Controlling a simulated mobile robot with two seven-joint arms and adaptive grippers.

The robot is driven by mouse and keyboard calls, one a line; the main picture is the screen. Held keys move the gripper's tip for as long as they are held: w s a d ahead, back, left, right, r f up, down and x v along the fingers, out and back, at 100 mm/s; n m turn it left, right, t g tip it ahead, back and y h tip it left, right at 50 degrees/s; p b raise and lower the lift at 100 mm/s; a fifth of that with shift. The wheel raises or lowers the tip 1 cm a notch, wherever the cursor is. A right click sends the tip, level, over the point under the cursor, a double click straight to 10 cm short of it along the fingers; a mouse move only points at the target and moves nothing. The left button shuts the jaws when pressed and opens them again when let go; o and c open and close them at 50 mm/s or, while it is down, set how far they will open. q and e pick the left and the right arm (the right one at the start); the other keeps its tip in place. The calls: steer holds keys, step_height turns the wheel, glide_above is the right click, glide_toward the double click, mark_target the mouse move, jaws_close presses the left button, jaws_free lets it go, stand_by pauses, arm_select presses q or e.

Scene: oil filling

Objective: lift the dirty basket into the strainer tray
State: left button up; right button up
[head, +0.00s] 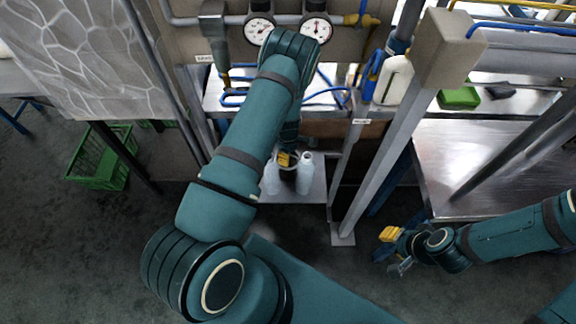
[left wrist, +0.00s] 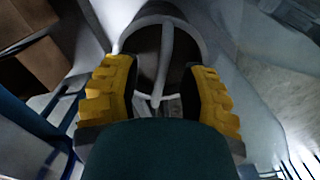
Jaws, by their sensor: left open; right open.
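In the left wrist view a round container with a pale rim (left wrist: 125,37), dark inside, sits between my fingers; a thin light bar crosses its opening. It looks like the dirty basket, but I cannot tell for sure. My left gripper (left wrist: 158,98) is open, with yellow pads on either side of the bar and a visible gap. My right gripper (head: 391,249) is open and empty over the floor at right. I cannot pick out the strainer tray.
A grey post (head: 378,165) rises between my arms. A metal table (head: 468,170) is at right, a green crate (head: 99,172) at left.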

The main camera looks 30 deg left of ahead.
arm_select(q)
steer(key=shift+o, duration=0.2)
jaws_close()
steer(key=shift+r, duration=0.1)
steer(key=shift+r, duration=0.1)
step_height(320, 180, up, 18)
steer(key=p, duration=0.1)
steer(key=shift+p, duration=0.35)
steer(key=shift+f, duration=0.25)
